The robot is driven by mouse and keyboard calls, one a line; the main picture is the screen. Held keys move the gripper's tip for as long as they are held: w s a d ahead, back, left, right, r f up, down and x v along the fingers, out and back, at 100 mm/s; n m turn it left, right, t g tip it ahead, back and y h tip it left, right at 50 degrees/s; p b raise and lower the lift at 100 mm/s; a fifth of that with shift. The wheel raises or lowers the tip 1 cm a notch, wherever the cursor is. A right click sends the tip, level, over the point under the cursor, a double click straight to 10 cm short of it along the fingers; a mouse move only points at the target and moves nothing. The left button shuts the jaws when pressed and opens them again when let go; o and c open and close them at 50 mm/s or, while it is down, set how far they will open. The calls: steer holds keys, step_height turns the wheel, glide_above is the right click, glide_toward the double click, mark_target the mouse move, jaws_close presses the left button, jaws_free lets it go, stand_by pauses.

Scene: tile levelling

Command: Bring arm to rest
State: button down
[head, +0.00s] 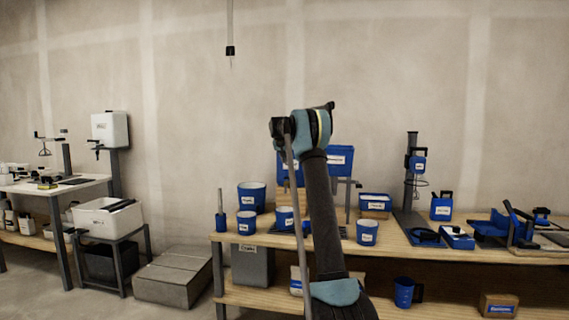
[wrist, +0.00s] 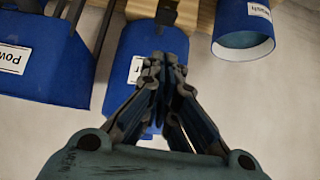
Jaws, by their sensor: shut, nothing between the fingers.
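My arm rises upright in the middle of the head view, with a dark link and teal joints. My gripper shows in the wrist view (wrist: 163,62), with its fingertips together and nothing between them. It appears in front of a blue container (wrist: 130,45) with a white label; whether it touches that container I cannot tell. In the head view the gripper itself is hidden behind the arm.
A wooden workbench (head: 400,247) holds blue labelled buckets (head: 251,196), a small bin (head: 375,202) and a stand (head: 411,180). A black pendant (head: 230,50) hangs at the wall.

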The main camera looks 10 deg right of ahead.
steer(key=s+d+f+n+g+y, duration=0.1)
steer(key=s+g, duration=0.1)
steer(key=s, duration=1.9)
steer(key=s+d+f+n+g, duration=0.1)
steer(key=s, duration=2)
steer(key=s+f+g, duration=0.1)
steer(key=s+f, duration=0.8)
steer(key=s, duration=0.4)
steer(key=s+a+f+n+g+y, duration=0.1)
steer(key=s+f, duration=0.7)
steer(key=s, duration=0.5)
steer(key=s+a+f+g, duration=0.1)
steer(key=s+f, duration=0.8)
steer(key=s, duration=0.3)
steer(key=shift+s+f+n+y, duration=0.35)
steer(key=shift+s+n+y, duration=0.05)
steer(key=shift+w+f+g, duration=0.2)
steer(key=shift+w+g, duration=0.1)
steer(key=shift+w, duration=0.2)
